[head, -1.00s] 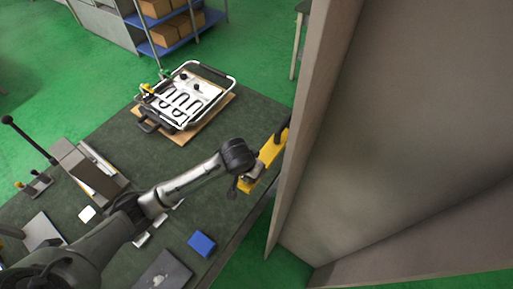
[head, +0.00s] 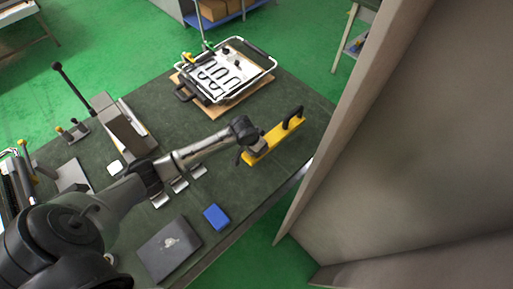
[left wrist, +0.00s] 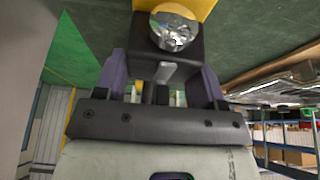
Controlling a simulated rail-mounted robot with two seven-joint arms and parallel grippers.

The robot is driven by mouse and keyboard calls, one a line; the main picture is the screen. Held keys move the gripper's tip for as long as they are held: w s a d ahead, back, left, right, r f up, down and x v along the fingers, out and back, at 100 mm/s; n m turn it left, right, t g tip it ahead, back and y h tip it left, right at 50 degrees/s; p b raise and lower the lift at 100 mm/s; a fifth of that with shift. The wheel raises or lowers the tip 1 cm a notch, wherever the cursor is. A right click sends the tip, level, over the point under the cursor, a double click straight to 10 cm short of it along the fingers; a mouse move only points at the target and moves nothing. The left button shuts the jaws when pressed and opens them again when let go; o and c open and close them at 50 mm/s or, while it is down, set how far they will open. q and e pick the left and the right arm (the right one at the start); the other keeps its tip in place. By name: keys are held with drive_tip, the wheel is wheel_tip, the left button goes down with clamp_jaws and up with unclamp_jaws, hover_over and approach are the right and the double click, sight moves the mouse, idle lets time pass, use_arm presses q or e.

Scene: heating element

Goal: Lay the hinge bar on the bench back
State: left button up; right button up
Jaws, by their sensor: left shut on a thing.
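The hinge bar, taken to be the yellow bar (head: 276,139) with a black handle, is at the right side of the bench (head: 225,180) in the head view. My left gripper (head: 254,148) is shut on its near end. In the left wrist view, my left gripper's fingers (left wrist: 164,75) close on a dark block with a round silver knob (left wrist: 174,30), and part of the yellow bar (left wrist: 195,7) shows above it. I cannot tell whether the bar touches the bench or hangs just above it. My right gripper is in neither view.
A white-framed heating element assembly (head: 225,75) lies on a wooden board at the bench's back. A tall grey panel (head: 400,150) stands close to the bench's right edge. A blue box (head: 216,217) and a dark flat box (head: 170,250) lie in front. Bare mat surrounds the bar.

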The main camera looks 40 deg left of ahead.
use_arm(q)
drive_tip(key=shift+w+a+f, duration=0.2)
drive_tip(key=shift+a, duration=0.2)
drive_tip(key=shift+f, duration=2.05)
drive_tip(key=o, duration=1.5)
drive_tip(key=shift+f, duration=0.15)
